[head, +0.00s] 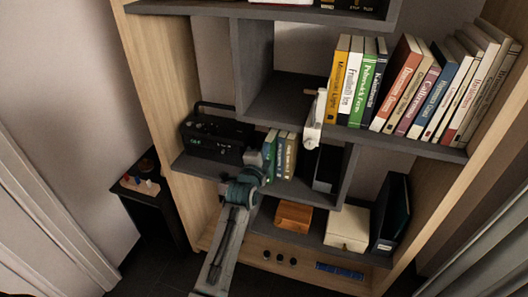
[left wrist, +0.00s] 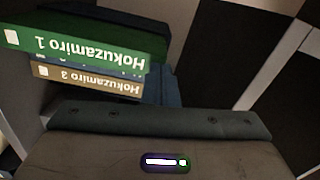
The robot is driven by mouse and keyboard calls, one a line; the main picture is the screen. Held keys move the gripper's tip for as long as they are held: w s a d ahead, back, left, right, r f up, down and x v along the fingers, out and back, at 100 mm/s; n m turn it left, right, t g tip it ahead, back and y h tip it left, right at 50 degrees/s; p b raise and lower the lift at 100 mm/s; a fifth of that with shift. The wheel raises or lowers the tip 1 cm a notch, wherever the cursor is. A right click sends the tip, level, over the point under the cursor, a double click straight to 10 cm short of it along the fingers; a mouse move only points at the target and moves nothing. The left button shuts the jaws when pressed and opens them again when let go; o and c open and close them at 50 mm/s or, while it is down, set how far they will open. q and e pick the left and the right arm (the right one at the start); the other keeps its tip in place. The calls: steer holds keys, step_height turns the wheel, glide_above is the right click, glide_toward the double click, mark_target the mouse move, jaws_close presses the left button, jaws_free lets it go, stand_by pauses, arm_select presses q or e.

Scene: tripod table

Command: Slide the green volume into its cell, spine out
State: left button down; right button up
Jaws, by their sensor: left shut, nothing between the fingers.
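The green volume (head: 269,144) stands upright at the left end of a short row on the middle shelf, its spine facing out. In the left wrist view the green volume (left wrist: 80,45), lettered "Hokuzamiro 1", sticks out farther than its neighbours. A blue volume (head: 280,147), mostly hidden in the wrist view, and a tan volume (head: 291,150) stand beside it; the tan one (left wrist: 85,80) reads "Hokuzamiro 3". My left gripper (head: 252,174) is shut and empty just in front of and below the row.
A black radio-like box (head: 215,138) stands left of the volumes. More books (head: 425,90) fill the shelf above. A wooden box (head: 294,216) and a cream box (head: 347,229) stand below.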

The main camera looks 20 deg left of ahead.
mark_target(274, 151)
arm_select(q)
steer(key=shift+w+b, duration=0.5)
steer(key=shift+w, duration=1.25)
steer(key=shift+s, duration=0.1)
